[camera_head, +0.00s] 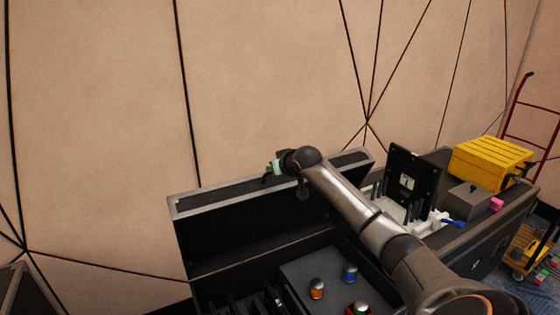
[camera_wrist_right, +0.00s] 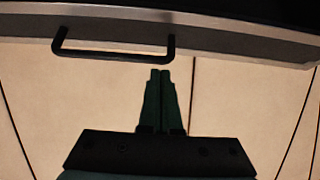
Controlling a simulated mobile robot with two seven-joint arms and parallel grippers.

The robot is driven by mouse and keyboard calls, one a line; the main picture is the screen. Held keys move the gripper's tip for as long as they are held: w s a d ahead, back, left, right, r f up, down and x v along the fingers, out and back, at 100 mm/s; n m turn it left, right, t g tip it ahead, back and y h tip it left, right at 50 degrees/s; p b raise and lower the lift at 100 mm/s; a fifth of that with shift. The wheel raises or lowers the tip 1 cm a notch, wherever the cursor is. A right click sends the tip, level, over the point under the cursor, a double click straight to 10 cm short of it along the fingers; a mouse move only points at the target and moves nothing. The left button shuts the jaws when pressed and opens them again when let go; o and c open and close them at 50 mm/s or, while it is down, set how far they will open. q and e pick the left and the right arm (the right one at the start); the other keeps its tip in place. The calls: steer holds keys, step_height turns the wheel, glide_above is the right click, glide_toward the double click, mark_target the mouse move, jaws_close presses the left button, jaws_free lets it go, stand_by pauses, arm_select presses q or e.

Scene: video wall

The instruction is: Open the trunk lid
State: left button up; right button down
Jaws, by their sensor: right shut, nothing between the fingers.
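The trunk lid (camera_head: 235,238) stands raised at the back of the dark trunk, with its grey rim upward and its dark inner side facing me. My right arm reaches across it, and my right gripper (camera_head: 268,174) is at its upper edge. In the right wrist view, the lid edge (camera_wrist_right: 235,38) carries a black bar handle (camera_wrist_right: 110,52). My right gripper (camera_wrist_right: 160,74) also shows there, shut and empty, its fingertips close to the handle's right end. I cannot tell whether they touch. My left gripper is not in view.
Inside the trunk are items with metal tops, orange (camera_head: 317,288), blue (camera_head: 350,272) and red (camera_head: 358,309). To the right are a black panel (camera_head: 412,183), a yellow case (camera_head: 490,163) and a red hand truck (camera_head: 530,120). A panelled wall (camera_head: 100,120) rises behind.

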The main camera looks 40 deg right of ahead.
steer(key=v, duration=0.6)
steer(key=shift+r+b, duration=0.3)
steer(key=shift+r, duration=0.15)
steer(key=shift+s, duration=0.15)
steer(key=shift+a, duration=0.1)
